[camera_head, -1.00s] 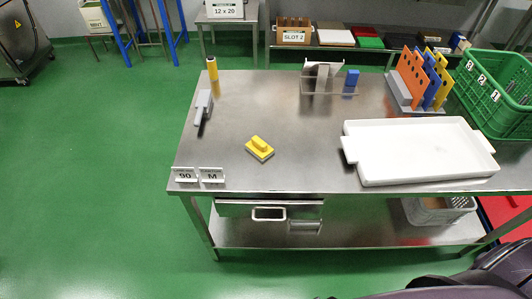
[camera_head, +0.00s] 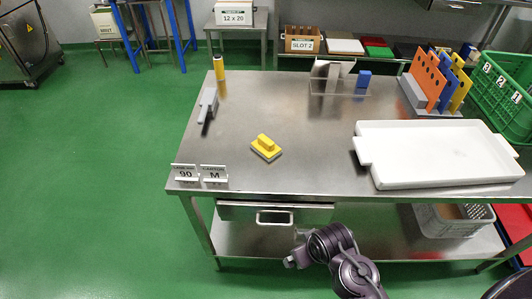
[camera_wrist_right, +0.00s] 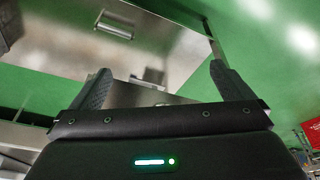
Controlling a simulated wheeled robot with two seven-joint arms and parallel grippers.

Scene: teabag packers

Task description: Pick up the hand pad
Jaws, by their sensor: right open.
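The yellow hand pad (camera_head: 266,147), with a raised grip and a pale base, lies on the steel table (camera_head: 300,180) left of the middle. My right gripper (camera_head: 291,262) is below and in front of the table's front edge in the head view, well apart from the pad. In the right wrist view its two fingers (camera_wrist_right: 160,85) are spread with nothing between them. The pad does not show in the right wrist view. My left gripper is in neither view.
A white tray (camera_head: 440,180) covers the table's right part. Two sign cards (camera_head: 214,174) stand at the front left corner. Bare steel surrounds the pad. A drawer (camera_head: 275,213) hangs underneath.

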